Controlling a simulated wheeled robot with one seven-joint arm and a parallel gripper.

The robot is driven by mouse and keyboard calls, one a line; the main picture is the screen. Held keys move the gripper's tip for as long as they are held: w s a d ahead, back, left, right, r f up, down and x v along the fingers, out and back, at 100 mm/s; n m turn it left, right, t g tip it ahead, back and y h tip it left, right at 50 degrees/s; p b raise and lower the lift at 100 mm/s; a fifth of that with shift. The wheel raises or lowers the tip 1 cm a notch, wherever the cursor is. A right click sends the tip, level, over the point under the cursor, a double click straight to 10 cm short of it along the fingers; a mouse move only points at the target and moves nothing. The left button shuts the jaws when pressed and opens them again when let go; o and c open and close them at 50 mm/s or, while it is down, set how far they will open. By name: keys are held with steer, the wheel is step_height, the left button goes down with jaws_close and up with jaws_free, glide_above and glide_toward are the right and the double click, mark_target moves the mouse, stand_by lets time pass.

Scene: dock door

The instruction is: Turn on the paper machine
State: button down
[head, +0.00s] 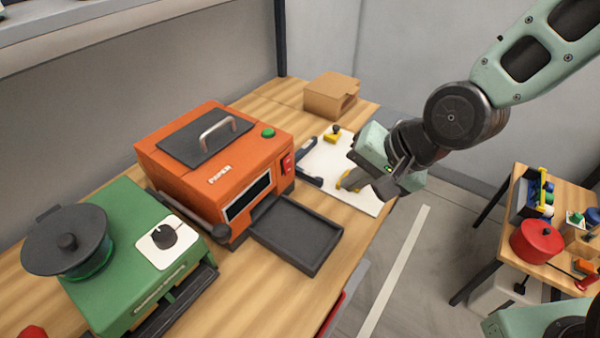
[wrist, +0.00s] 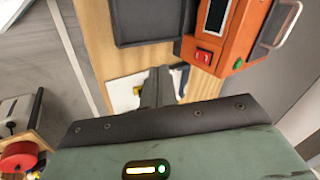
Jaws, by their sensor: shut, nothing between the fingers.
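The paper machine is an orange box (head: 185,183) labelled "PAPER" on the wooden bench in the head view. It has a dark lid with a metal handle, a green button (head: 268,132) on top and a red switch (head: 287,163) at the right end of its front. The wrist view shows the red switch (wrist: 203,56) and green button (wrist: 238,63) at the upper right. My gripper (head: 384,188) is to the right of the machine, above the white board, apart from the switch. Its dark fingers (wrist: 157,88) are shut and empty.
A dark tray (head: 297,235) juts from the machine's front. A white board (head: 335,160) with yellow-and-black tools lies under my gripper. A cardboard box (head: 331,95) stands behind. A green machine (head: 125,250) is at left. A side table (head: 545,270) stands right, across open floor.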

mark_target(288, 165)
steer(key=w+m, duration=0.1)
steer(key=w+r+m+t+y, duration=0.1)
steer(key=w+m, duration=0.1)
steer(key=shift+w+a+t+y, duration=0.1)
steer(key=shift+t+y, duration=0.2)
steer(key=shift+a, duration=0.15)
steer(key=w+a+r+p+x, duration=0.1)
steer(key=p+x, duration=0.5)
steer(key=x, duration=0.7)
steer(key=shift+r, duration=0.2)
